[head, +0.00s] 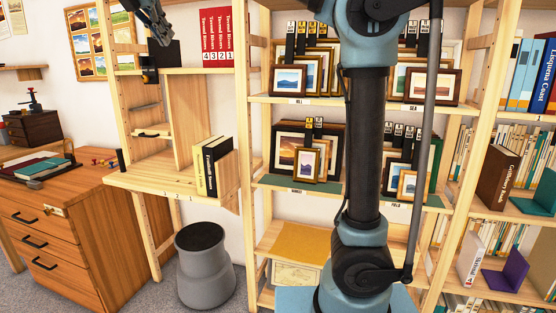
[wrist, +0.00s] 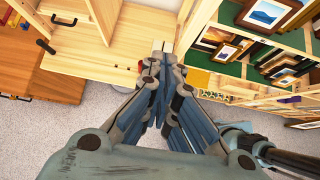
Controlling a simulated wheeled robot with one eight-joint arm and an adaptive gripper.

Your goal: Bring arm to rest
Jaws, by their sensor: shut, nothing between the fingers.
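My gripper (head: 163,38) shows at the top left of the head view, raised in front of the pale wooden desk unit and pointing down. It is shut with nothing held. In the wrist view my gripper (wrist: 160,50) has its fingertips together, above the pale wooden surface (wrist: 105,68) of that unit. My arm rises through the middle of the head view and hides part of the shelves behind it. Its upper part runs out of the top of the frame.
A shelf rack with framed prints (head: 289,80) stands behind my arm. Black and yellow books (head: 212,165) stand on the desk unit, with red volumes (head: 216,40) above. A grey stool (head: 204,270) is below. A wooden drawer cabinet (head: 90,220) is left; bookshelves are right.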

